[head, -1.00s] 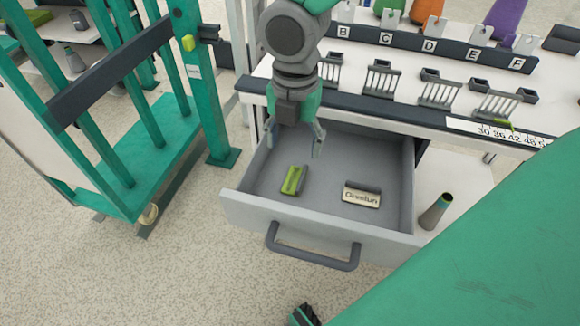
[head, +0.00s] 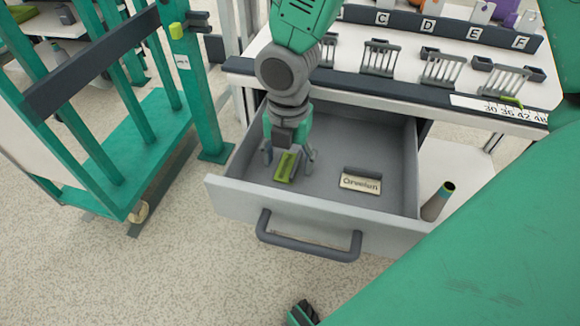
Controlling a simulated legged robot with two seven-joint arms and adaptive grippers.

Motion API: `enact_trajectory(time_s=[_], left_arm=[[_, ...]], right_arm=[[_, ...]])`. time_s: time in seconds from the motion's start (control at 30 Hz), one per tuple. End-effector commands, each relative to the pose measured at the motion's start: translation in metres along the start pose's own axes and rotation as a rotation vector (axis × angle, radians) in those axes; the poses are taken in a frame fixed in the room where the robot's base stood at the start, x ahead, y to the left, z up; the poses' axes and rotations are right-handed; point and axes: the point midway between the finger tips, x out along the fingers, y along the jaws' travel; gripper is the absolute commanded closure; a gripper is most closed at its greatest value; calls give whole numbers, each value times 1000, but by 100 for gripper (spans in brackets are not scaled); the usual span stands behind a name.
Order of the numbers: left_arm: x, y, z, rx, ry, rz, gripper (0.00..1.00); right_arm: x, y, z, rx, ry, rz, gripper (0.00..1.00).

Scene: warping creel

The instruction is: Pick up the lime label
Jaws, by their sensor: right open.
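The lime label (head: 287,169) lies on the floor of the open grey drawer (head: 320,219), in its left half. It is a small bright green piece with a darker raised edge. My right gripper (head: 289,158) points down into the drawer, its fingers apart on the left and right of the label. Its palm covers the label's far end. I cannot tell whether the fingertips touch the label or the drawer floor.
A cream label with dark lettering (head: 360,182) lies to the right in the drawer. Above is a bench with lettered slots and wire racks (head: 380,58).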

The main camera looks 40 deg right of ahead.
Motion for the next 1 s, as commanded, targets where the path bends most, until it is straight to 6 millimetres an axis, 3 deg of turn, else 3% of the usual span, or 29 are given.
enact_trajectory(time_s=[0.03,0.07,0.17,0.2,0.57,1.0], left_arm=[[-1,0,0,0,0,0,66],[-1,0,0,0,0,0,66],[-1,0,0,0,0,0,66],[-1,0,0,0,0,0,66],[-4,0,0,0,0,0,66],[-42,0,-2,0,0,0,66]], right_arm=[[-1,0,0,0,0,0,41],[-1,0,0,0,0,0,48],[-1,0,0,0,0,-1,84],[-1,0,0,0,0,-1,86],[-7,0,0,1,0,0,89],[-88,1,0,3,-1,2,89]])
